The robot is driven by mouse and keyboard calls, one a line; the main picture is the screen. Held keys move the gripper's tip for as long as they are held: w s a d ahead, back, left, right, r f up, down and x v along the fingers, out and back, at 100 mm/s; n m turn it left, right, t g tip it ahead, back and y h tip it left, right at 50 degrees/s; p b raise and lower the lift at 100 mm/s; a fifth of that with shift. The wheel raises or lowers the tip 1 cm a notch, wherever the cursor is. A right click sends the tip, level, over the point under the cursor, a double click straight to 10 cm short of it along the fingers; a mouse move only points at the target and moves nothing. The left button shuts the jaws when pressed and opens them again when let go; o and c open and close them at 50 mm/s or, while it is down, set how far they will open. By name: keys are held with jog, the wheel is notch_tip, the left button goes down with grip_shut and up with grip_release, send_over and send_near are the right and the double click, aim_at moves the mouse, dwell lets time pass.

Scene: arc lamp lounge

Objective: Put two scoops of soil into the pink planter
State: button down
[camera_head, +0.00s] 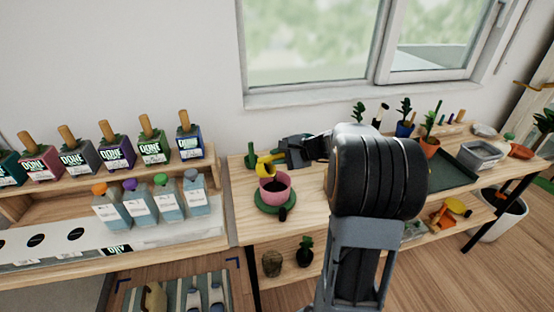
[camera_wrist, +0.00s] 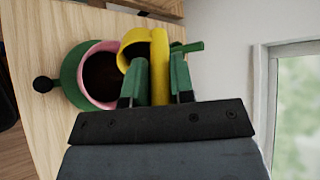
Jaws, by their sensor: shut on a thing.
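The pink planter (camera_head: 275,194) stands on a green saucer (camera_head: 273,207) on the wooden bench. In the wrist view, the planter's pink rim (camera_wrist: 84,72) surrounds a dark inside, and the saucer (camera_wrist: 70,75) shows beside it. My gripper (camera_head: 282,157) is shut on a yellow scoop (camera_head: 264,166), whose handle stands between the fingers in the wrist view (camera_wrist: 158,65). The scoop's round cup (camera_wrist: 128,52) overlaps the planter's rim in both views. Whether they touch, and whether the cup holds soil, I cannot tell.
A dark green tray (camera_head: 455,172) and a grey basin (camera_head: 483,153) are at the right. Several bottles (camera_head: 165,205) stand on the left shelf. Bare bench lies left of the planter; the window wall is behind.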

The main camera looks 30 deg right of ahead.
jog(key=shift+s+d+f+t+y+b, duration=0.6)
jog(key=shift+t+y+b, duration=0.25)
jog(key=shift+b, duration=2.15)
jog(key=shift+s+d+t+y+b, duration=0.15)
jog(key=shift+d+t+y+b, duration=0.2)
jog(key=shift+b, duration=0.55)
jog(key=shift+a+r, duration=0.1)
jog(key=r+g+h+p, duration=0.1)
jog(key=p, duration=0.2)
jog(key=g+h+p, duration=0.1)
jog(key=p, duration=0.2)
jog(key=shift+r+p, duration=0.2)
jog(key=shift+p, duration=0.1)
jog(key=shift+f+g+h+p, duration=0.1)
jog(key=shift+g+h+p, duration=0.5)
jog(key=shift+p, duration=0.25)
